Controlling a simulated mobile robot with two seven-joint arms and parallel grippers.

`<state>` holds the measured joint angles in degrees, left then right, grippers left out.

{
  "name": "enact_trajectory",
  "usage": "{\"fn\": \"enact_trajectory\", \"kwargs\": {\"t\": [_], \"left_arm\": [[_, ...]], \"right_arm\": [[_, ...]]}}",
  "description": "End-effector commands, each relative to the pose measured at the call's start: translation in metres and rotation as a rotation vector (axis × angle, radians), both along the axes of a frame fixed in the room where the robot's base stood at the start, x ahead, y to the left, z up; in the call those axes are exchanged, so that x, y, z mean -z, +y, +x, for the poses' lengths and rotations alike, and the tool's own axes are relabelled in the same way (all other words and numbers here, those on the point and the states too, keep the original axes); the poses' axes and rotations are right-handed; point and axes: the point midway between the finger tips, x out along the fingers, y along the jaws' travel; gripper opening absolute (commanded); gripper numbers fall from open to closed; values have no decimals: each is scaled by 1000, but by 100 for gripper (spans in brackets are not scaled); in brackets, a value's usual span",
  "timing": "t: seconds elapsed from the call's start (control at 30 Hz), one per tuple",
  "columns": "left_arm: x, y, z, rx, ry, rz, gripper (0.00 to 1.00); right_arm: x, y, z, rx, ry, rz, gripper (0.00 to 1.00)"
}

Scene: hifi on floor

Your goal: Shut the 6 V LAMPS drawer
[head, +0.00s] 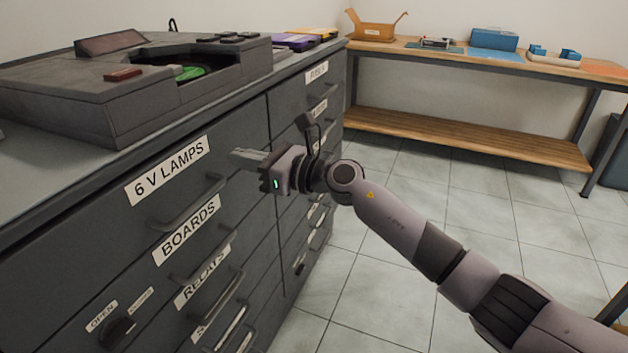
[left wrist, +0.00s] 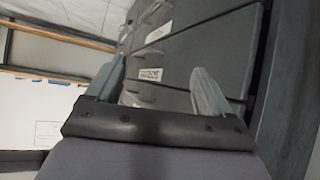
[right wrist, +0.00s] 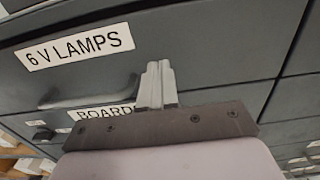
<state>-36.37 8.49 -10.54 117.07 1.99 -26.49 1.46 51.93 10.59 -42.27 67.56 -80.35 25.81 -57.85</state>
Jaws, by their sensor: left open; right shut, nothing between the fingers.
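The 6 V LAMPS drawer (head: 110,225) is the top drawer of the left column in a dark grey cabinet, with a white label and a bar handle (head: 188,205). It looks close to flush with its neighbours; I cannot tell whether a small gap remains. My right gripper (head: 238,157) is shut and empty at the right part of this drawer's front, right of the handle. In the right wrist view its fingertips (right wrist: 157,68) point at the drawer face (right wrist: 220,45); contact is unclear. My left gripper (left wrist: 158,72) is open and empty, facing labelled drawers; it is outside the head view.
The BOARDS drawer (head: 135,280) lies directly below, with more labelled drawers under it. A grey device (head: 130,85) stands on the cabinet top. A wooden workbench (head: 470,145) stands at the back right. The tiled floor (head: 400,190) between is clear.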

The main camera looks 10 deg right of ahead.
Motion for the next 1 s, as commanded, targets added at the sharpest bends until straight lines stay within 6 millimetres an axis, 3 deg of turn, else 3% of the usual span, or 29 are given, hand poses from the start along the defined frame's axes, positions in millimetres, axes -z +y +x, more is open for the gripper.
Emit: {"fn": "enact_trajectory", "kwargs": {"t": [0.6, 0.83, 1.0], "left_arm": [[-6, 1, -2, 1, 4, 2, 82], [-6, 1, -1, 4, 1, 6, 82], [-6, 2, -1, 5, 0, 7, 82]], "right_arm": [[4, -81, -49, -1, 4, -4, 0], [8, -88, -60, 0, 41, 42, 0], [27, -85, -79, 22, 262, 323, 0]]}}
